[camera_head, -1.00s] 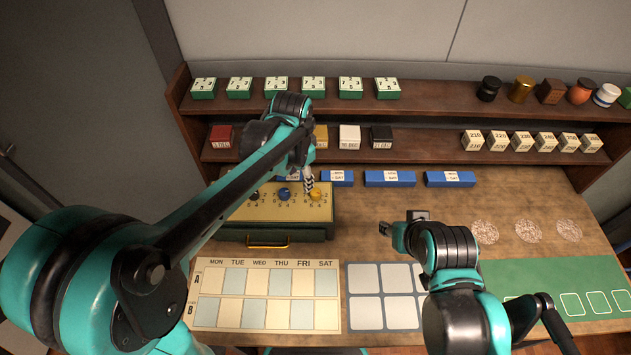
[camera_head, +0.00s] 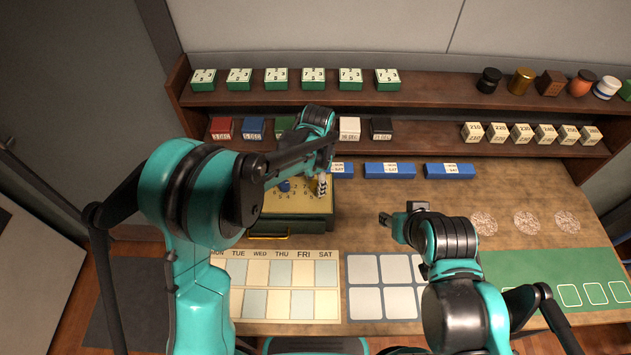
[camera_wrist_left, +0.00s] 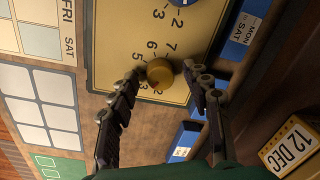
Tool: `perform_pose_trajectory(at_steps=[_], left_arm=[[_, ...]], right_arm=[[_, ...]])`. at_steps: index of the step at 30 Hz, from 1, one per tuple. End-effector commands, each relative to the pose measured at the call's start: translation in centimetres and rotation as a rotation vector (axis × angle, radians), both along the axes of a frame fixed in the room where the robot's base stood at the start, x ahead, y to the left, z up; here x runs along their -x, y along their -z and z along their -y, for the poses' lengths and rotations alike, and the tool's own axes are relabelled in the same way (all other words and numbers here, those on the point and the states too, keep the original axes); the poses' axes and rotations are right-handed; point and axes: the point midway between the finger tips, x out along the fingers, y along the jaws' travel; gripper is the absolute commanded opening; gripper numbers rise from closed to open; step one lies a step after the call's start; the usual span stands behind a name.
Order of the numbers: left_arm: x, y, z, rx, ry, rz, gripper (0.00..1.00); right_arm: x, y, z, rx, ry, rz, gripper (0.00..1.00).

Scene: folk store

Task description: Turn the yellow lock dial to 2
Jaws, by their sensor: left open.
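The yellow lock dial (camera_wrist_left: 160,72) sits on the pale numbered top plate (camera_wrist_left: 120,45) of the green lock box (camera_head: 300,227). In the left wrist view the dial lies between the fingertips of my open left gripper (camera_wrist_left: 160,92). A gap shows on the right side; contact on the left side is unclear. In the head view my left gripper (camera_head: 322,186) is over the right end of the box and mostly hides the dial. A blue dial (camera_head: 284,185) stands to its left. My right gripper (camera_head: 384,219) is over the table, right of the box; its jaw state is unclear.
Blue blocks (camera_head: 390,170) lie behind and right of the box. A weekday chart (camera_head: 300,272) and a grey grid mat (camera_head: 366,300) lie in front. Shelves (camera_head: 440,146) with boxes and jars stand behind. Bare table lies right of the box.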

Motion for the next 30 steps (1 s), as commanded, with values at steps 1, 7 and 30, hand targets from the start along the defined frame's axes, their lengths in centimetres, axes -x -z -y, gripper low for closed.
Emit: perform_pose_trajectory(at_steps=[1,7,30], left_arm=[[-0.01,0.05,-0.01,0.0,0.0,0.0,0.49],[0.0,0.01,-0.01,0.0,0.0,0.0,0.41],[0.02,0.08,0.03,0.0,-0.178,0.0,0.0]], right_arm=[[-0.01,-0.01,0.0,0.0,0.0,0.0,0.4],[0.0,-0.03,0.0,0.0,0.0,0.0,0.4],[0.0,0.59,0.0,0.0,0.0,0.0,0.4]])
